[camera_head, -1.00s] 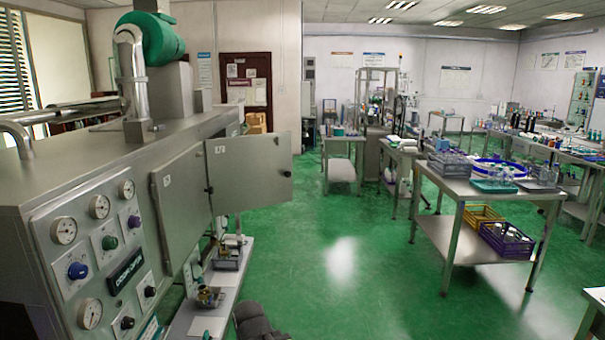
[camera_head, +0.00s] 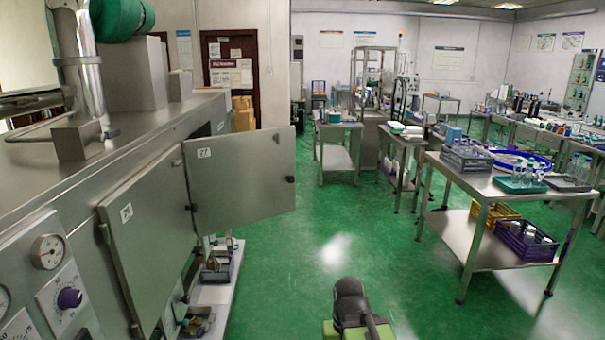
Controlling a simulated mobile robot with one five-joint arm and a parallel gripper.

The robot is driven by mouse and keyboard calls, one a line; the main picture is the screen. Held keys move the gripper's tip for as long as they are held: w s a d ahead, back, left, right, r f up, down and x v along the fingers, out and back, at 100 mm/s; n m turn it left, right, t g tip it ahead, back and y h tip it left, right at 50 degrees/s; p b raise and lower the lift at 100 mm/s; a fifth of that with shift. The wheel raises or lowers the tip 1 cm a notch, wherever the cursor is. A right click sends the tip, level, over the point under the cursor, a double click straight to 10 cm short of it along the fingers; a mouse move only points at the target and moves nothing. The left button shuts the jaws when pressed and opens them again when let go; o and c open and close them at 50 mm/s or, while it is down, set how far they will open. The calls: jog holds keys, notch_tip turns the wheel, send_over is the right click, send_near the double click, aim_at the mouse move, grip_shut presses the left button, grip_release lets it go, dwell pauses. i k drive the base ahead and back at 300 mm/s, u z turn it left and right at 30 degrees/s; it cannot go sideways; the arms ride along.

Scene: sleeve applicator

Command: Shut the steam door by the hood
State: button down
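A grey metal steam door (camera_head: 240,180) marked with a small label that seems to read 27 stands swung open from the long steel machine, sticking out to the right over the aisle. A dark knob sits near its free edge. A second grey door (camera_head: 152,245) hangs nearer, along the machine's front; I cannot tell whether it is fully shut. The hood with its silver pipe (camera_head: 82,75) and green cylinder (camera_head: 122,18) rises on top of the machine. A dark part of my arm with a green block shows at the bottom centre, apart from both doors. My gripper's fingers are not visible.
The machine's gauge and knob panel (camera_head: 45,275) is at the left. A low white shelf (camera_head: 212,292) with small fittings lies below the doors. Green floor (camera_head: 325,240) is clear in the middle. A steel table (camera_head: 500,187) with trays and crates stands at the right.

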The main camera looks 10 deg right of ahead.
aim_at(239, 179)
jog(key=u, duration=0.3)
jog(key=i, duration=1.05)
jog(key=u, duration=0.45)
